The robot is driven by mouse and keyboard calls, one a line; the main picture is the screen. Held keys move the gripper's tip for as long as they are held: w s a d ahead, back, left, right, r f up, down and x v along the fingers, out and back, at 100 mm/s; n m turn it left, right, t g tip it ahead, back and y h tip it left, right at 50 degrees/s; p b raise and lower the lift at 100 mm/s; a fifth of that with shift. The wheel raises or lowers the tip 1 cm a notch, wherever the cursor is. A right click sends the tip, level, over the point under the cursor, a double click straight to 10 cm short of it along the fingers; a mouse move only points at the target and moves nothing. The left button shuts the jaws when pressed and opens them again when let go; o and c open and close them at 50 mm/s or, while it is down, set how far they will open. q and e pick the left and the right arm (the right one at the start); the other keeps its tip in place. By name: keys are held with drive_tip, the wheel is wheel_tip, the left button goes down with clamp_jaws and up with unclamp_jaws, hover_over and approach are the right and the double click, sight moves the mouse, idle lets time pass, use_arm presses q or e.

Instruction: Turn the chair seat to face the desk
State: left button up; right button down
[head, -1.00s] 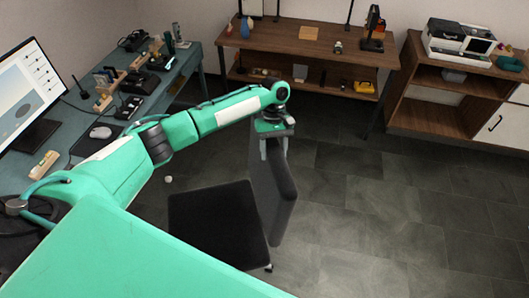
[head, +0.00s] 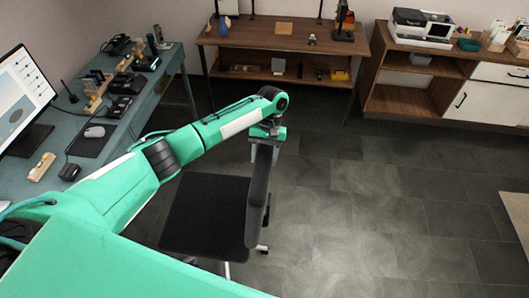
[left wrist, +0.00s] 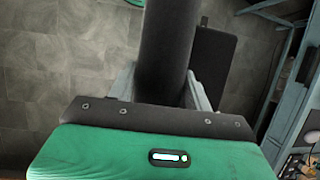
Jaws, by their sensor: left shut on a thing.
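The dark office chair stands on the floor right of the teal desk (head: 108,118). Its black seat (head: 205,215) lies left of its upright backrest (head: 259,195), so the seat's open side points left, roughly toward the desk. My left gripper (head: 265,148) is shut on the top edge of the backrest. In the left wrist view the two fingers of the left gripper (left wrist: 162,88) flank the backrest (left wrist: 165,40), and the seat (left wrist: 214,60) shows to its right. My arm hides part of the desk's front edge. The right gripper is out of view.
The desk bears a monitor (head: 22,95), a mouse (head: 95,131) and small tools. A wooden workbench (head: 270,40) stands along the back wall, with a low cabinet (head: 430,70) to its right. The tiled floor (head: 370,200) right of the chair is clear.

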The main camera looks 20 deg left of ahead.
use_arm(q)
drive_tip(key=shift+r, duration=0.1)
drive_tip(key=o, duration=1.4)
drive_tip(key=shift+w, duration=0.1)
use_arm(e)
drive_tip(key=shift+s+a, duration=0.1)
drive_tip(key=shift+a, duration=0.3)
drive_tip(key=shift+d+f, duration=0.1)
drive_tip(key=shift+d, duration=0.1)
use_arm(q)
drive_tip(key=shift+w+r+b, duration=0.2)
drive_tip(key=shift+r+b, duration=0.1)
drive_tip(key=b+v, duration=0.2)
drive_tip(key=v, duration=1)
drive_tip(key=shift+w+r, duration=0.15)
drive_tip(key=shift+r, duration=0.35)
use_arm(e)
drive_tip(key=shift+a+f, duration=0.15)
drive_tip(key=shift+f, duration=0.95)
